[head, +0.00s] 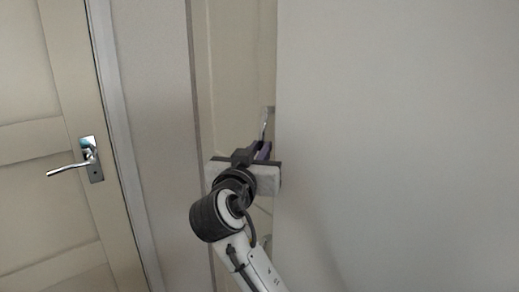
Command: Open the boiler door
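A narrow cream panelled door (228,75), which I take to be the boiler door, stands in the middle of the head view. It looks closed, though its right side is hidden behind a pale wall panel. A slim metal handle (265,122) shows near that hidden side. The fingertips overlap the handle's lower end in the picture. I cannot tell whether they touch it or how far apart they are. My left gripper is not in view.
The large plain pale panel (400,130) fills the right half, close beside my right arm. Another cream door (35,95) with a silver lever handle (75,164) is at the left. A grey wall strip (150,110) separates the two doors.

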